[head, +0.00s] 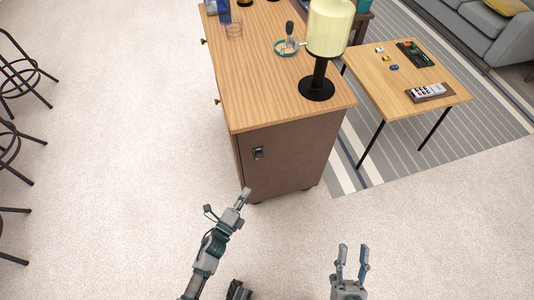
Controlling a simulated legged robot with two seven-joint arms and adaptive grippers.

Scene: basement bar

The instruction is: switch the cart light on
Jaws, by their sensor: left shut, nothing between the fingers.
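The cart (287,158) is a brown cabinet with a light wood top. A dark switch plate (258,153) sits on its near side panel, towards the upper left. A lamp with a pale yellow shade (330,27) and a black base (316,88) stands upright on the near right part of the top. I cannot tell for sure if it is lit. My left gripper (245,193) is shut and empty, in front of the panel and below the switch plate in the picture, apart from the plate. My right gripper (352,258) is open and empty over the floor, lower right.
A low table (448,84) with a remote tray (430,92) is to the right, by a grey sofa (470,22). Bar stools (20,85) line the left edge. The floor between is clear.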

